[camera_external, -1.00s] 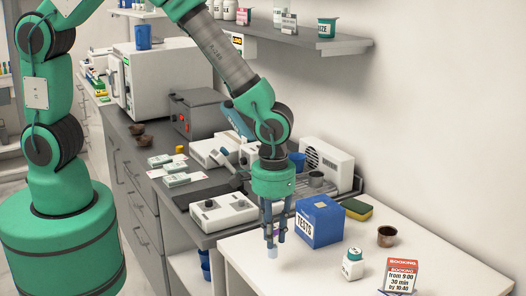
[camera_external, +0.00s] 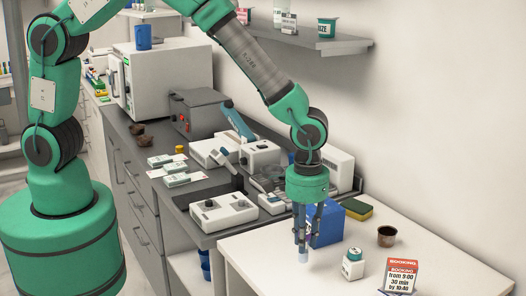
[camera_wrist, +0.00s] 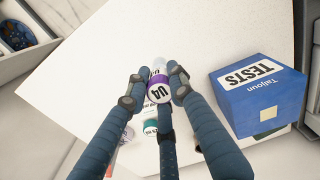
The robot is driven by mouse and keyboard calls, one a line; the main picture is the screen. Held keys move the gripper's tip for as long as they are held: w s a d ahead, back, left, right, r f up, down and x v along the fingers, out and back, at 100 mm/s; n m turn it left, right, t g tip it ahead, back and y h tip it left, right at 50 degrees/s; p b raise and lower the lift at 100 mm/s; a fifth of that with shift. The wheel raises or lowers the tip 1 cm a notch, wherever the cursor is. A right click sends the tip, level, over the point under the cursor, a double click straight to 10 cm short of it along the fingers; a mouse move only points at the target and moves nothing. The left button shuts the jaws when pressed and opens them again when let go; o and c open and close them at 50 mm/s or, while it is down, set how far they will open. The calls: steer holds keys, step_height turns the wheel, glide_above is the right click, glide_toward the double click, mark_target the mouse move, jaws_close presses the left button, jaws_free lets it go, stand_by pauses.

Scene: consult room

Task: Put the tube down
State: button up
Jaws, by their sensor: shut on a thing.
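My gripper (camera_external: 304,232) has blue fingers and points down over the white table (camera_external: 275,283). It is shut on a tube (camera_external: 303,257); the pale lower end sticks out below the fingertips. In the wrist view the tube (camera_wrist: 160,90) has a white and purple label with "04" and lies between the fingertips of my gripper (camera_wrist: 156,98). The fingers hide part of it. In the external view it looks upright. I cannot tell whether its lower end touches the table.
A blue TESTS box (camera_external: 327,222) stands close behind my gripper. A small white bottle with a green cap (camera_external: 352,265) is to the right. A booking sign (camera_external: 401,276), brown cup (camera_external: 386,237) and sponge (camera_external: 357,209) stand farther right. The table's front left is bare.

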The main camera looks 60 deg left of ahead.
steer(key=shift+f, duration=1.65)
steer(key=shift+f, duration=0.1)
steer(key=o, duration=0.8)
steer(key=shift+o, duration=0.2)
step_height(320, 180, up, 12)
steer(key=shift+r, duration=0.1)
